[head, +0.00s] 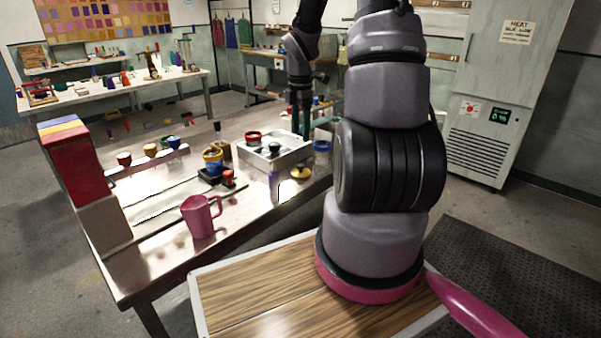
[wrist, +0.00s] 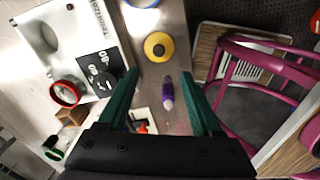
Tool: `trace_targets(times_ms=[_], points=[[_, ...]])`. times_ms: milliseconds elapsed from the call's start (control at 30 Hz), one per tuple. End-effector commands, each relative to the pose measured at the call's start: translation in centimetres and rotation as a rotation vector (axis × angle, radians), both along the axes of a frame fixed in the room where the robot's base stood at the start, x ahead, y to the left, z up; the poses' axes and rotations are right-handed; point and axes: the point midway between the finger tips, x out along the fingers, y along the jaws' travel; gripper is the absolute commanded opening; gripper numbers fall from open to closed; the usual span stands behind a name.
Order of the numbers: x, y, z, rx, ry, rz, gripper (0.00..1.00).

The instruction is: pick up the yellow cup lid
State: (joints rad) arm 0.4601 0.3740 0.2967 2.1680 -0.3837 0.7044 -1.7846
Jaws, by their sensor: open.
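The yellow cup lid (head: 301,173), a round disc with a dark centre knob, lies on the metal bench near its right edge. In the wrist view the lid (wrist: 153,40) is just beyond my fingertips, roughly centred between them. My gripper (wrist: 158,76) is open, its two green fingers spread wide, with nothing held. In the head view my gripper (head: 300,122) points down over the far part of the bench, behind the lid and apart from it.
A purple-tipped object (wrist: 168,92) shows between my fingers.

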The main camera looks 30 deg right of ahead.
Motion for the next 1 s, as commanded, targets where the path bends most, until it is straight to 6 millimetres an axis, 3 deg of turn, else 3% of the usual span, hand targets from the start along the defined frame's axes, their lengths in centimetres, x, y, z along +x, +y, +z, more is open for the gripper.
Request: trace_targets(times_ms=[400,1000], points=[[0.2,-0.3,-6.2,0.012,0.020,0.076,0.67],[0.5,-0.2,-12.2,0.010,0.017,0.073,0.67]])
